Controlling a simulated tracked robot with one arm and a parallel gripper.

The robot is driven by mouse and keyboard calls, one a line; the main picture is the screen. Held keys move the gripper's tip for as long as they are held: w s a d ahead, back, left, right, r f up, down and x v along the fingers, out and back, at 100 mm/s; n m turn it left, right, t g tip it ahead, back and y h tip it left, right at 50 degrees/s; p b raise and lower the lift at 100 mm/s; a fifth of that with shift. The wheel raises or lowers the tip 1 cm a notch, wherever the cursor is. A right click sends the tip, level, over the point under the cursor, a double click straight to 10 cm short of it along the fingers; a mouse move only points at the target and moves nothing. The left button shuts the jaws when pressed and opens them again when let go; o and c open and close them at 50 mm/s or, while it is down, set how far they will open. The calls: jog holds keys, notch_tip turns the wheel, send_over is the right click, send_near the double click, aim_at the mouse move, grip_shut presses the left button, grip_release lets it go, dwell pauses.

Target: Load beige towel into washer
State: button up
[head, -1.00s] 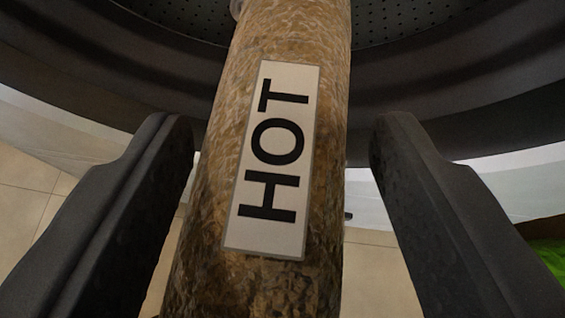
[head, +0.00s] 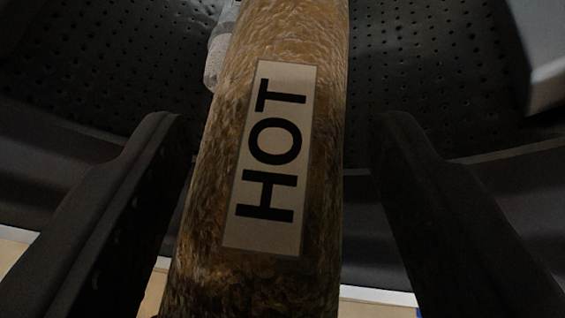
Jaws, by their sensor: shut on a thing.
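A rolled beige-brown towel (head: 285,38) with a white label reading "HOT" (head: 270,158) lies lengthwise between the two dark fingers of my gripper (head: 275,140). My gripper is shut on the towel, with a finger on each side of it. The towel's far end runs out of the top of the view. The washer's perforated drum (head: 435,70) surrounds the towel's far part, and my fingertips are at the washer's dark opening.
A pale, whitish object (head: 218,55) shows just left of the towel inside the drum. A grey angular piece (head: 545,50) juts in at the upper right. The washer's dark rim (head: 65,205) crosses below, with light floor beneath it.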

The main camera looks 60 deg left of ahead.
aim_at(300, 19)
jog(key=w+a, duration=0.4)
jog(key=shift+a, duration=0.4)
jog(key=shift+w+a+p, duration=0.45)
jog(key=shift+w+a, duration=0.65)
jog(key=shift+a, duration=0.15)
jog(key=shift+w+a+r+p, duration=0.15)
jog(key=shift+w+a+p, duration=0.3)
jog(key=shift+a, duration=0.35)
jog(key=shift+w+a, duration=0.2)
jog(key=shift+w, duration=0.15)
jog(key=shift+w+a+b, duration=0.3)
jog(key=shift+w+a, duration=0.65)
jog(key=shift+a, duration=0.1)
jog(key=o, duration=1.2)
